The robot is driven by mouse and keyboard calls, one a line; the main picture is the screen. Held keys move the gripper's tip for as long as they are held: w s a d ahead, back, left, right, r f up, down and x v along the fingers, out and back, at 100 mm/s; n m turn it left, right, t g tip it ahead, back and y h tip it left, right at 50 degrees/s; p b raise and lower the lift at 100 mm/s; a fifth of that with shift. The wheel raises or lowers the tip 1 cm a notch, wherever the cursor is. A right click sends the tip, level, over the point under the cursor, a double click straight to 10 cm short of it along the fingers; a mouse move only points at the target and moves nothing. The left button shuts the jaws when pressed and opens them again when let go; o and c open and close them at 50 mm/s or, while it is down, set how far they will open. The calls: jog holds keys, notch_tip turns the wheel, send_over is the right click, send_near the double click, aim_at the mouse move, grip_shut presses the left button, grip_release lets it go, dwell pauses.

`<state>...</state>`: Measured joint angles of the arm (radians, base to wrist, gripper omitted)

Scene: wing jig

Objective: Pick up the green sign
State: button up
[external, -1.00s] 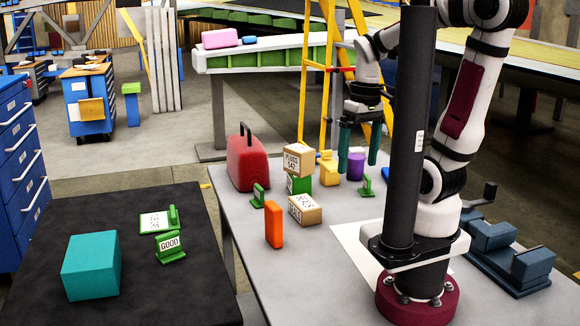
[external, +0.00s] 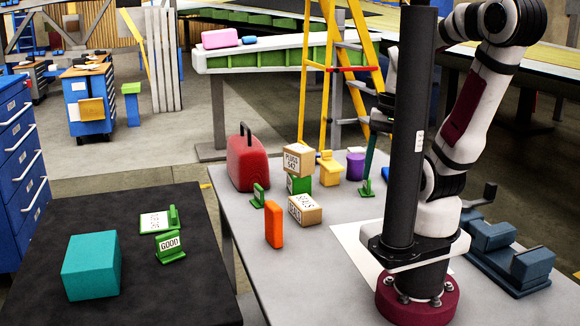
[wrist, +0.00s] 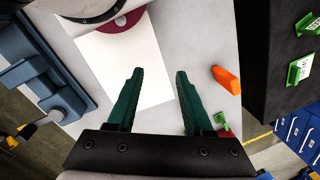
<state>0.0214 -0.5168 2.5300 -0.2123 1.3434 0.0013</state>
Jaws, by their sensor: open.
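Several green signs are in view. One small green sign (external: 367,187) stands on the grey table by the purple cylinder, just below my gripper's visible finger. Another (external: 258,195) stands by the red toolbox. A green "GOOD" sign (external: 170,246) stands on the black table, and one more (external: 174,217) is behind it. In the wrist view, a green sign (wrist: 222,122) shows right of my gripper (wrist: 159,72). The gripper is open and empty over the grey table. Externally, the dark column hides most of it.
Boxes (external: 304,209), an orange block (external: 273,225), a yellow object (external: 329,169), the purple cylinder (external: 355,165) and the red toolbox (external: 247,162) crowd the grey table. A teal block (external: 90,266) is on the black table. A blue vise (external: 508,258) stands right of my base.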

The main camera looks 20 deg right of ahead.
jog(key=w+d+n+t+h, duration=0.1)
jog(key=w+d, duration=0.2)
jog(key=w, duration=0.4)
jog(key=w+d+t, duration=0.1)
jog(key=w+d, duration=0.2)
jog(key=w, duration=0.4)
jog(key=n+t+h, duration=0.2)
send_near(367, 185)
jog(key=x, duration=0.3)
jog(key=w+x, duration=0.1)
jog(key=x, duration=0.3)
jog(key=d+x, duration=0.1)
jog(key=x, duration=0.3)
jog(key=shift+w+r, duration=0.4)
grip_shut()
